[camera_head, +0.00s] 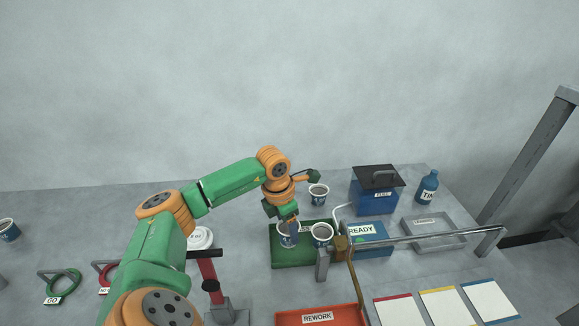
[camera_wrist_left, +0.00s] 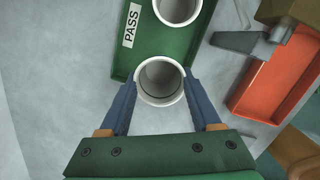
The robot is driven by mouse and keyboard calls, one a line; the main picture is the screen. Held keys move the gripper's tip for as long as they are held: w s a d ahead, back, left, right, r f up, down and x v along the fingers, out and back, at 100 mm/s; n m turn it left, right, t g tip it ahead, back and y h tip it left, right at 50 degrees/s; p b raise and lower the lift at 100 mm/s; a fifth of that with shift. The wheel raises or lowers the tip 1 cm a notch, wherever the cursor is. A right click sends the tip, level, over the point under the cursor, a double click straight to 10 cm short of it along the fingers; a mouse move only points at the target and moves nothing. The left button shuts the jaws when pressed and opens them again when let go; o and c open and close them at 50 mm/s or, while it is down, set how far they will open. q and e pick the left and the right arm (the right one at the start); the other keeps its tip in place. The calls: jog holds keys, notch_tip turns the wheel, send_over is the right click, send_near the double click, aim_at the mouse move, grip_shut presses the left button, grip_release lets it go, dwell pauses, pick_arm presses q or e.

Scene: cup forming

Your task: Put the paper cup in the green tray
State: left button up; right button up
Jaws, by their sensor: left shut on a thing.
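My left gripper (camera_head: 288,224) is shut on a paper cup (camera_head: 287,241), which appears upright over the left part of the green tray (camera_head: 292,259). In the left wrist view, the gripper's blue fingers (camera_wrist_left: 160,82) flank the held cup (camera_wrist_left: 160,98), whose white rim overlaps the tray's edge. The green tray (camera_wrist_left: 143,58) has a PASS label there. I cannot tell whether the cup's base touches the tray floor. A second cup (camera_head: 322,235) stands at the tray's right end, and it also shows in the wrist view (camera_wrist_left: 178,10). My right gripper is not in view.
Another cup (camera_head: 318,192) stands behind the tray. The blue READY tray (camera_head: 376,250) is to the right, beside a metal rail (camera_head: 425,237). The red REWORK tray (camera_head: 292,319) lies in front. A blue tool box (camera_head: 374,200) and blue bottle (camera_head: 428,187) stand at the back right.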

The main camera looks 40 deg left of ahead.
pick_arm(q)
jog(key=f, duration=0.1)
jog(key=f+p, duration=0.1)
jog(key=f, duration=0.1)
jog(key=shift+w+a+f, duration=0.2)
jog(key=shift+w+f, duration=0.05)
jog(key=shift+f, duration=0.5)
jog(key=o, duration=1.3)
jog(key=shift+r, duration=0.1)
jog(key=shift+r, duration=0.35)
notch_tip(320, 180, up, 12)
jog(key=s, duration=0.1)
jog(key=shift+s+a+f+b, duration=0.2)
jog(key=shift+s+a+b, duration=0.05)
jog(key=shift+s+b, duration=0.1)
jog(key=shift+f, duration=0.1)
